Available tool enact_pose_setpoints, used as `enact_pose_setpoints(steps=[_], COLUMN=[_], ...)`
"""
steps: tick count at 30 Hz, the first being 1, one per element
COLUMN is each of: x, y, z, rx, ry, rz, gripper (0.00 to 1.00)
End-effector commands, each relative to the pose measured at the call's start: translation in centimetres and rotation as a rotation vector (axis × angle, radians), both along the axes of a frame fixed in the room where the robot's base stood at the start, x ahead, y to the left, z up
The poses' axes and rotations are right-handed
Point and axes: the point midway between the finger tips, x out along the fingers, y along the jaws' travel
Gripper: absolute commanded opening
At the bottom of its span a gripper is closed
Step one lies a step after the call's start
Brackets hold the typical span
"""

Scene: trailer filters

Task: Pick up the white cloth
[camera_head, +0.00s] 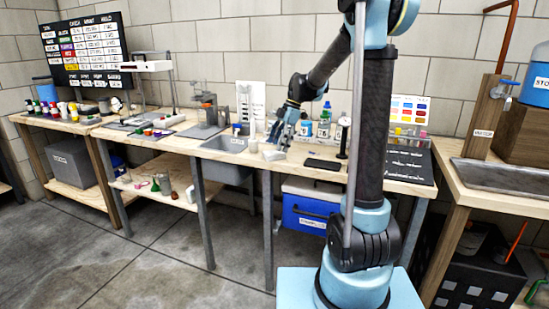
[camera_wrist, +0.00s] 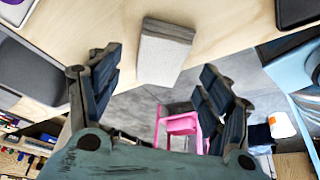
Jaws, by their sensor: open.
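The white cloth (camera_wrist: 163,52) is a folded, off-white to grey block lying on the wooden worktop near its front edge. In the head view it shows as a small pale block (camera_head: 273,155) just right of the sink. My gripper (camera_wrist: 160,92) is open and empty, with its dark fingers spread. In the wrist view the cloth lies beyond the fingertips, in line with the gap between them, and no contact shows. In the head view my gripper (camera_head: 283,133) points down over the worktop, close behind the cloth.
A sink (camera_head: 226,144) is left of the cloth. A dark flat device (camera_head: 323,164) lies to its right; bottles (camera_head: 323,127) stand behind. The wrist view shows floor and a pink object (camera_wrist: 182,124) below the worktop edge. A blue cooler (camera_head: 303,208) sits underneath.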

Motion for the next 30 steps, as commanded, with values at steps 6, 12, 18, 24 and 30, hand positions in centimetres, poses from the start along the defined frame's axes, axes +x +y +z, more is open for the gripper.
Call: enact_pose_setpoints(steps=[6, 12, 18, 24, 30], x=[-0.3, -0.4, -0.4, -0.4, -0.4], y=[0.8, 1.0, 1.0, 1.0, 1.0], z=[-2.5, -2.9, -2.9, -2.9, -2.9], rx=[0.000, 0.000, 0.000, 0.000, 0.000], ry=[0.000, 0.000, 0.000, 0.000, 0.000], rz=[0.001, 0.000, 0.000, 0.000, 0.000], gripper=[0.72, 0.72, 0.54, 0.28, 0.24])
